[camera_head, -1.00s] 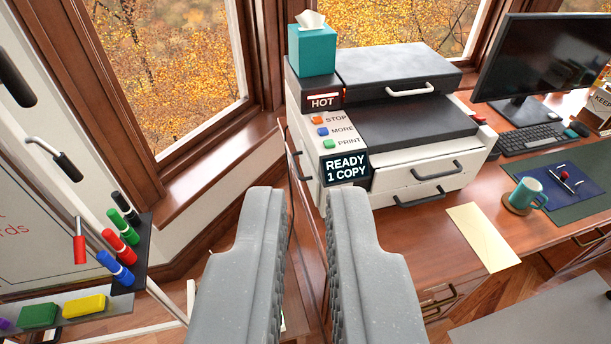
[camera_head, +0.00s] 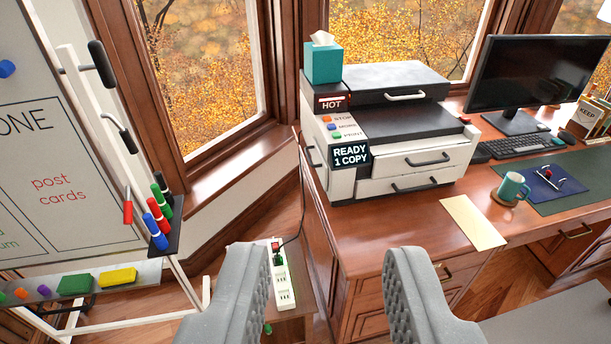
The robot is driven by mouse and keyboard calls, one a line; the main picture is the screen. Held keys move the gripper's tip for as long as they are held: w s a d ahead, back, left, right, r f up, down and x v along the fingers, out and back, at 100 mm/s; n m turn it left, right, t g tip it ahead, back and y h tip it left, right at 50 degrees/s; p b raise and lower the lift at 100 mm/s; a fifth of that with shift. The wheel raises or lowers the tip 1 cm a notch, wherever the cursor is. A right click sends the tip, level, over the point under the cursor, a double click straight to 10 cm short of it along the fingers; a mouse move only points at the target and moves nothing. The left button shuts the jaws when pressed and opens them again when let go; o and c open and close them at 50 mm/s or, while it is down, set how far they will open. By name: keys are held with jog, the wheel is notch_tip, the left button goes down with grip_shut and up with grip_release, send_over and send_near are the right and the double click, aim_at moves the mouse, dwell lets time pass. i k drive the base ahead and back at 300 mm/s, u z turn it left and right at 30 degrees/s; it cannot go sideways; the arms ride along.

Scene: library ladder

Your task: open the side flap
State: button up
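The white and dark-grey printer (camera_head: 385,130) stands on the wooden desk by the window. Its front panel reads "HOT" and "READY 1 COPY". Its left side (camera_head: 313,158) shows only as a narrow, steeply angled strip, with a dark handle on it. I cannot make out a flap's edges there; the side looks closed. My gripper (camera_head: 322,270) is open and empty, its grey fingers wide apart at the bottom of the view. It is in front of the printer and apart from it.
A teal tissue box (camera_head: 323,62) stands on the printer. A mug (camera_head: 511,188) and monitor (camera_head: 538,75) are to the right. A whiteboard (camera_head: 65,150) with a marker holder stands left. A power strip (camera_head: 283,285) lies on a low stand between my fingers, with a cable rising from it.

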aim_at(320, 163)
jog(key=u, duration=0.5)
jog(key=i, duration=1.1)
jog(key=z, duration=0.05)
